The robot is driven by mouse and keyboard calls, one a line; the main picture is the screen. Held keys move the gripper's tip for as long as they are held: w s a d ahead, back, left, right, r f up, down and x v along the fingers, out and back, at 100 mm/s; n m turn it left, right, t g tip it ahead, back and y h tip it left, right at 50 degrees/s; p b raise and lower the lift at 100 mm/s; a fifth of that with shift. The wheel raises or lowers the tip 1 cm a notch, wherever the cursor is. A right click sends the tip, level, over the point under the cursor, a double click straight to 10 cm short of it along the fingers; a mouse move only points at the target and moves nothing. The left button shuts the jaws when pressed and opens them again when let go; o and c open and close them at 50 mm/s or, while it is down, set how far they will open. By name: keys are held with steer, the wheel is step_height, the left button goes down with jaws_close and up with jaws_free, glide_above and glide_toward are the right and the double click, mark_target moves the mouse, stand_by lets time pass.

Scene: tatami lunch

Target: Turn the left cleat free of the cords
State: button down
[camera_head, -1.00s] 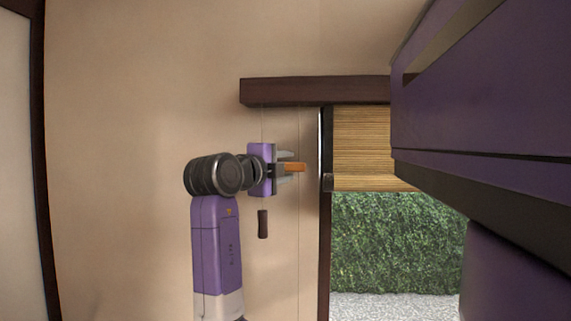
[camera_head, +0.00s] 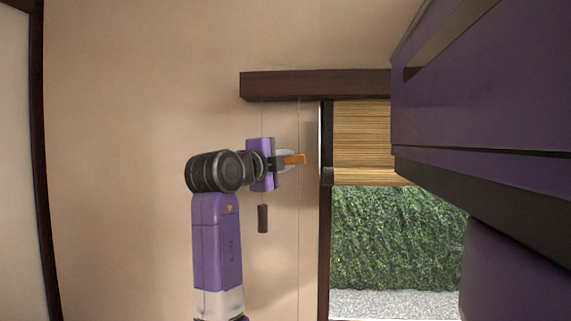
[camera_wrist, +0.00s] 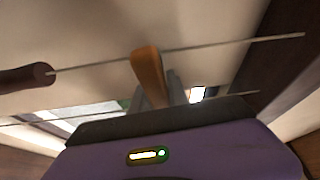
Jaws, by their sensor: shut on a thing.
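The orange-brown cleat (camera_head: 295,159) sits between the fingers of my gripper (camera_head: 284,160), in front of the wall left of the window. My gripper is shut on it; its end sticks out past the fingertips to the right, slightly tilted. In the wrist view the cleat (camera_wrist: 148,75) stands up between the fingers (camera_wrist: 160,93). One thin cord (camera_head: 299,230) hangs just right of the gripper. Another cord (camera_head: 262,118) runs down behind it to a dark toggle (camera_head: 263,218). In the wrist view one cord crosses at the cleat; I cannot tell whether they touch.
A dark wooden rail (camera_head: 310,85) runs above the gripper. A bamboo blind (camera_head: 362,140) partly covers the window, with its dark frame post (camera_head: 326,240) close right of the cleat. The wall to the left (camera_head: 120,160) is bare.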

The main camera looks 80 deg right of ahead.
steer(key=n+t+h, duration=0.1)
steer(key=n+t, duration=0.1)
steer(key=n, duration=0.5)
steer(key=n+t+h, duration=0.2)
steer(key=n+t, duration=0.1)
steer(key=n, duration=0.4)
steer(key=w+n+t+h, duration=0.1)
steer(key=n+t+h, duration=0.1)
steer(key=n, duration=0.5)
steer(key=shift+r+n+t+p, duration=0.3)
steer(key=shift+r+p, duration=0.05)
steer(key=shift+r, duration=0.05)
steer(key=c, duration=1.3)
jaws_free()
steer(key=shift+a, duration=0.1)
